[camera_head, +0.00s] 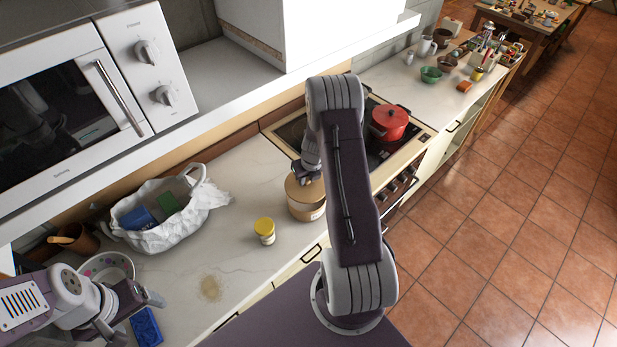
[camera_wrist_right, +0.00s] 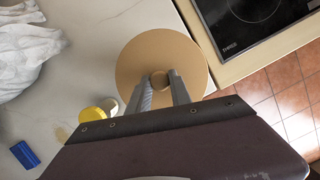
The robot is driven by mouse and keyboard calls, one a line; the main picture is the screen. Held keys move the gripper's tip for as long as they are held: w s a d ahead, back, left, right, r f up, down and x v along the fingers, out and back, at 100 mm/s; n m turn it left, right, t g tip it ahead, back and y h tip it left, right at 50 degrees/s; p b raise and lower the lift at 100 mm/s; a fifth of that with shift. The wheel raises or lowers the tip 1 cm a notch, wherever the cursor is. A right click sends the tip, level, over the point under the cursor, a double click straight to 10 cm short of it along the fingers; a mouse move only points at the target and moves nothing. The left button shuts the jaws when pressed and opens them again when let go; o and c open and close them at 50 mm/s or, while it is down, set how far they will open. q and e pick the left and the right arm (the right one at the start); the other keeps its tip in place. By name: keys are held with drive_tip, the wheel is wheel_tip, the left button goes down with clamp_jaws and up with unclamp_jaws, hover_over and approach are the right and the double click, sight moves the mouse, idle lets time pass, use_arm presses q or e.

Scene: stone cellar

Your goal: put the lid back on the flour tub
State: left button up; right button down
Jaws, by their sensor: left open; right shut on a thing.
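The flour tub (camera_head: 308,211) is a tan round container on the counter beside the stove. Its flat, round tan lid (camera_wrist_right: 135,65) has a small knob and fills the middle of the right wrist view. My right gripper (camera_head: 306,178) points down over the tub and is shut on the knob, which shows between its fingers (camera_wrist_right: 159,82). The lid lies over the tub's top; I cannot tell whether it touches the rim all round.
A yellow-lidded jar (camera_head: 264,231) stands close to the tub. A white bag (camera_head: 150,234) with blue and green items lies behind. A pale brown spill (camera_head: 210,288) marks the counter. A red pot (camera_head: 389,122) sits on the stove. A shelf with a microwave (camera_head: 90,90) hangs over the back.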

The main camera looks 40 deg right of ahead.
sight(308, 186)
wheel_tip(308, 186, down, 5)
drive_tip(key=b, duration=0.4)
drive_tip(key=shift+f+b, duration=0.35)
drive_tip(key=shift+b, duration=0.2)
drive_tip(key=shift+r, duration=0.1)
drive_tip(key=shift+p, duration=0.6)
idle(1.3)
drive_tip(key=shift+f, duration=0.2)
